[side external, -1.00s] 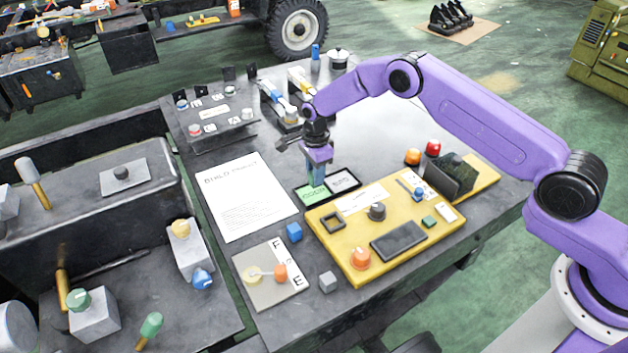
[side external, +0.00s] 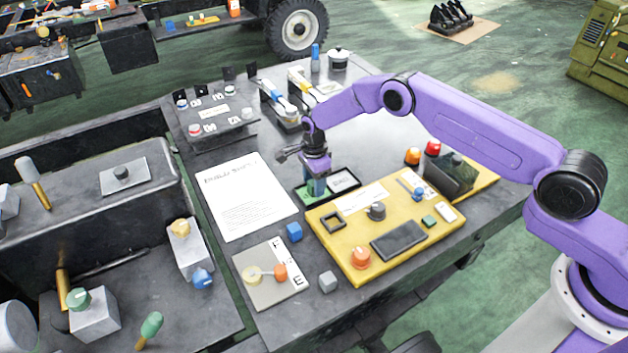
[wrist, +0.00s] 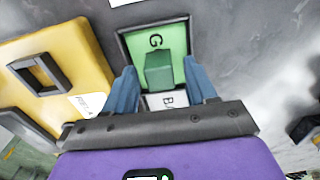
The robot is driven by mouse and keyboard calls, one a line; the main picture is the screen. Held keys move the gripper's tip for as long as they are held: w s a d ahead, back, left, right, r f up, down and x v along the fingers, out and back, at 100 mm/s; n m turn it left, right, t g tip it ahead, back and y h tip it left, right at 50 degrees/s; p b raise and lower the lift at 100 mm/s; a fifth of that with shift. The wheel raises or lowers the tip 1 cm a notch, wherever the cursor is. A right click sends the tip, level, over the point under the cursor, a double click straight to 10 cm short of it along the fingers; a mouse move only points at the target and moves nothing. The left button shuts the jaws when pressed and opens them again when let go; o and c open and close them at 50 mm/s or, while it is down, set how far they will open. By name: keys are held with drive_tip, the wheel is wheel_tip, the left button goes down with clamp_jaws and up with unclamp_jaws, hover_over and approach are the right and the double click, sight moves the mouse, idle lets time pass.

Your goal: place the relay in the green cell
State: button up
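The green cell (wrist: 180,42), marked with a G, is one half of a dark-framed tray; it also shows in the side view (side external: 304,194). A green block, apparently the relay (wrist: 159,72), is within the green cell's outline in the wrist view. My gripper (wrist: 162,80) has its two blue fingers on either side of the block, with a gap visible at each side. In the side view my gripper (side external: 317,190) is low over the green cell, and its fingers hide the block there. The block's underside is hidden, so its contact with the cell floor cannot be confirmed.
A white cell (side external: 344,181) adjoins the green one. A yellow panel (side external: 340,248) with knobs and a square socket lies close by. Bare tabletop lies behind the tray.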

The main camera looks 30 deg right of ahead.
sight(313, 183)
wheel_tip(313, 183, up, 12)
drive_tip(key=shift+r, duration=0.15)
idle(0.6)
drive_tip(key=s+a+r+n, duration=0.1)
drive_tip(key=s+r+n, duration=0.7)
drive_tip(key=s, duration=0.2)
drive_tip(key=s+a+r+n, duration=0.1)
drive_tip(key=s+r+n, duration=0.65)
drive_tip(key=s, duration=0.35)
drive_tip(key=s+d+n, duration=0.7)
drive_tip(key=s, duration=0.5)
drive_tip(key=s+d+r+n, duration=0.1)
drive_tip(key=s+d+n, duration=0.5)
drive_tip(key=s, duration=0.6)
drive_tip(key=shift+s+d+r+n, duration=0.2)
drive_tip(key=shift+d+r+n, duration=0.15)
drive_tip(key=shift+n, duration=0.7)
